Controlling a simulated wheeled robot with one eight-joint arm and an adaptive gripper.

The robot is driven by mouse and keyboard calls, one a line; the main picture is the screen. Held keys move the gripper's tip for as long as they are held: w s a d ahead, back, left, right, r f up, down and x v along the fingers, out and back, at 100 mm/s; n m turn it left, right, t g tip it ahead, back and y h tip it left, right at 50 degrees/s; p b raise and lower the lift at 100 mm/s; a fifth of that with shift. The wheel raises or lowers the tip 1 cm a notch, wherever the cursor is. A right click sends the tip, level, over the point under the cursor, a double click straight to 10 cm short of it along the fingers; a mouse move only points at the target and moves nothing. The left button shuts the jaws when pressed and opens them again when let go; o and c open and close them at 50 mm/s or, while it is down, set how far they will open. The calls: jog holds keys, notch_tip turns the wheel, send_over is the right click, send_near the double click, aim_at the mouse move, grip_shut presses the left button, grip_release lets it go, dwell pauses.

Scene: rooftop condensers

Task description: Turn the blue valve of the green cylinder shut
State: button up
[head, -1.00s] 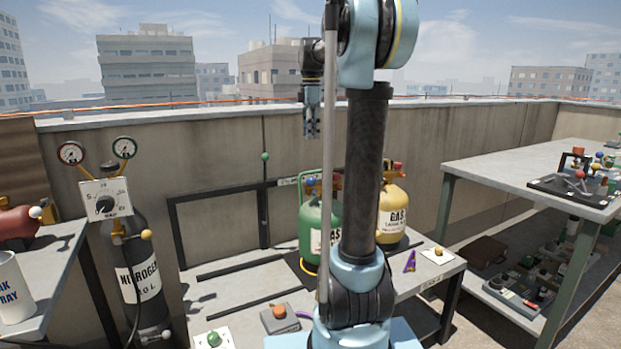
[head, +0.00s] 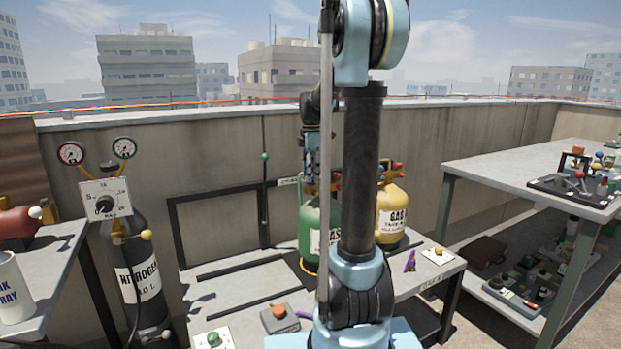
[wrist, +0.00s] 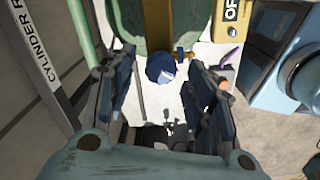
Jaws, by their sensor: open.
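The green cylinder (head: 310,225) stands on the bench, partly hidden behind my arm in the head view. Its green body (wrist: 115,18) and yellow collar (wrist: 157,25) show at the top of the wrist view. My gripper (head: 310,182) points down at the cylinder's top. In the wrist view its open fingers (wrist: 160,60) appear on either side of the blue valve, with gaps on both sides. I cannot tell how deep the fingertips reach around it. The valve is hidden in the head view.
A yellow gas cylinder (head: 391,210) stands close to the right. A dark rack frame (head: 215,195) with a labelled bar is behind, against the parapet. A nitrogen cylinder (head: 140,275) with gauges stands left. Small items, including a purple one (head: 410,262), lie on the bench.

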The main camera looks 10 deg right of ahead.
jog(key=shift+f, duration=0.65)
jog(key=shift+c, duration=0.6)
jog(key=c, duration=0.9)
jog(key=shift+c, duration=0.2)
